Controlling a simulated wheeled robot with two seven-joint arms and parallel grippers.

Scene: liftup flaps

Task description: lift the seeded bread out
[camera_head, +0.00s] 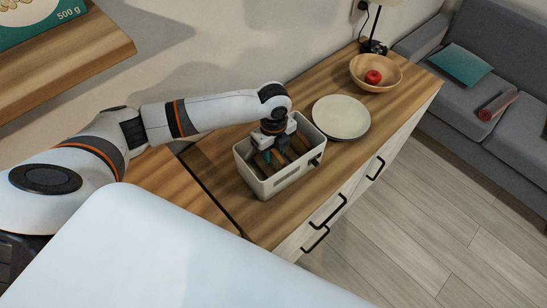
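A cream box-shaped toaster (282,182) with a small dark knob on its right end stands on the wooden counter. Brown strips show inside its open top; they are small and partly hidden by my gripper, so I cannot tell which is the seeded bread. My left gripper (266,154) points down over the left part of the toaster's top, with its fingertips at or inside the opening. The finger gap is too small and dark to tell whether it is open or shut on something. My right gripper is not in view.
A pale round plate (341,117) lies empty just right of the toaster. Behind it are a wooden bowl (391,84) with a red apple (373,77) and a lamp base (374,47). A wooden shelf (62,60) with a teal box overhangs at upper left.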

